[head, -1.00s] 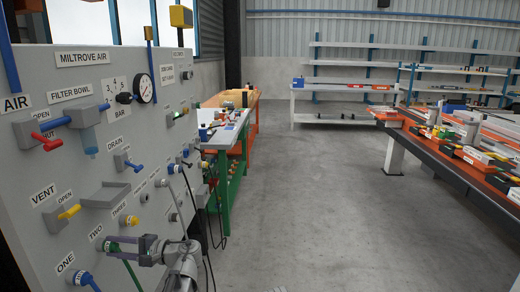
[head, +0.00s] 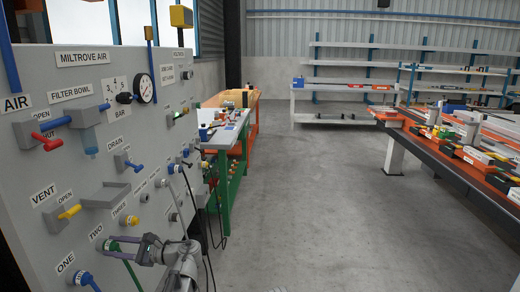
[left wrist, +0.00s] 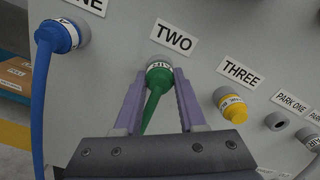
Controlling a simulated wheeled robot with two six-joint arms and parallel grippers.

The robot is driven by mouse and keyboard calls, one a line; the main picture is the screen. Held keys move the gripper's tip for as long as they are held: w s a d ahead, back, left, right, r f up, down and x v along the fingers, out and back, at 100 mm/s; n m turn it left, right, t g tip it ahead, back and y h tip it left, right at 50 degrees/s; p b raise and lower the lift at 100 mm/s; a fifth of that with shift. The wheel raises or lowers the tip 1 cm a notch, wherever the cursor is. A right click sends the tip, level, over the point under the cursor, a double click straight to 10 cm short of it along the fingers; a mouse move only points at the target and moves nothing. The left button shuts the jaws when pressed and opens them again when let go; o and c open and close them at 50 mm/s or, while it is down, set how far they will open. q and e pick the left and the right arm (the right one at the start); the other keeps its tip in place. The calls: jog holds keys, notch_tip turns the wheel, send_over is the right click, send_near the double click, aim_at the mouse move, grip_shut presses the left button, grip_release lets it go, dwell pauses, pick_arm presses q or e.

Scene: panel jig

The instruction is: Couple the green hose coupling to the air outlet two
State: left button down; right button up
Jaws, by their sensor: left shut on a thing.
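The green hose coupling (left wrist: 158,76), with a white lettered band and a green hose, is at the grey air outlet two (left wrist: 161,59) under the TWO label. It faces the outlet squarely and appears to touch it; I cannot tell whether it is locked. My left gripper (left wrist: 160,77) is shut on the coupling, with one purple finger on each side. In the head view the left gripper (head: 117,248) reaches the panel at the coupling (head: 111,245). My right gripper is not in view.
A blue coupling (left wrist: 58,36) sits on outlet one, left of the green one. A yellow part (left wrist: 232,107) is on outlet three, and the empty-looking park one stub (left wrist: 276,121) is further right. The grey panel (head: 30,165) carries protruding valve handles above. The floor to the right is clear.

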pick_arm(q)
jog(key=shift+c, duration=2)
grip_release()
jog(key=shift+a, duration=0.1)
jog(key=d, duration=0.9)
jog(key=shift+s, duration=0.4)
jog(key=shift+d, duration=0.1)
jog(key=s+d+n+h+p, duration=0.3)
jog(key=s+d+h+p, duration=0.2)
jog(key=d+p, duration=0.2)
jog(key=s+d+n+g+h+p, duration=0.1)
jog(key=s+d+n+h+p, duration=0.2)
jog(key=d, duration=0.7)
jog(key=s+d+n+h+p, duration=0.3)
jog(key=s+d+h+p, duration=0.5)
jog(key=p, duration=0.4)
jog(key=shift+d+h, duration=0.35)
jog(key=shift+h, duration=0.05)
